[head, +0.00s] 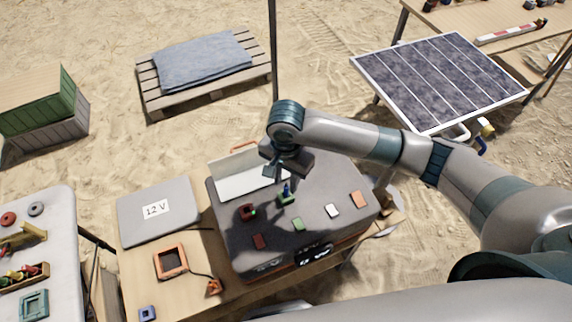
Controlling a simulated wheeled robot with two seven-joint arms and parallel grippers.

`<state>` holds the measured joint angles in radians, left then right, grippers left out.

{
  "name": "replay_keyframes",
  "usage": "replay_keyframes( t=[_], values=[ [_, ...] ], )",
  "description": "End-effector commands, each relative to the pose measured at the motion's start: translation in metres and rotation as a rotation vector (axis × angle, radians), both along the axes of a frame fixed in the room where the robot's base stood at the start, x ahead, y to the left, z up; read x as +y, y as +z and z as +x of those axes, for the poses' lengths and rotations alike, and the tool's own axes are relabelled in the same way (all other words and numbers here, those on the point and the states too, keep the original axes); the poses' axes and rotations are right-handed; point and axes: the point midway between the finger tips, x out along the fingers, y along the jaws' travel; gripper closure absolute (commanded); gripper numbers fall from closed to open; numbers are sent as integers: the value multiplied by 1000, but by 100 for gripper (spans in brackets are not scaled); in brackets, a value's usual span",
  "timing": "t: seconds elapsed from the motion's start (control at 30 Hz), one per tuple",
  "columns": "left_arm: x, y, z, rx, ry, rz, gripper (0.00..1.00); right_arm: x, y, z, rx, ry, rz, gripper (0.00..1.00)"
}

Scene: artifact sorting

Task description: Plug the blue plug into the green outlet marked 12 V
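The blue plug (287,188) stands upright at a green outlet (286,198) on top of the dark grey case. I cannot tell whether it is fully seated. My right gripper (284,174) points down just above the plug; its dark fingers are small and shadowed, so their grip on the plug is unclear. A second green piece (298,224) lies nearer the front of the case. A "12 V" label (156,209) is on a grey flat panel to the left; no marking is readable at the outlets. My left gripper is not in view.
The dark case (230,240) also bears red (247,212), dark red (259,241), white (332,210) and orange (359,199) pieces. An orange frame (170,262) and a blue square piece (147,313) are on the wooden table. A solar panel (440,80) stands behind right.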

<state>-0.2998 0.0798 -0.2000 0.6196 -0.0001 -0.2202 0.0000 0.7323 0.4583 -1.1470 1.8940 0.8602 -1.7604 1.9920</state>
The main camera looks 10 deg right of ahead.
Motion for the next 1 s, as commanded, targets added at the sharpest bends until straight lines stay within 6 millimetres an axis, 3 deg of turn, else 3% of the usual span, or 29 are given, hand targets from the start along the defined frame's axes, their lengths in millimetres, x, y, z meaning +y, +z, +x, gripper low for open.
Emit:
replay_keyframes(
  t=[0.3,0.5,1.0],
  values=[
    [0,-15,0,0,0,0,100,1,56,1,-3,2,3,70],
    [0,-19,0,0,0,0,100,1,80,0,-1,1,2,70],
    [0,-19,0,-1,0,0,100,0,87,0,0,0,0,70]
  ],
)
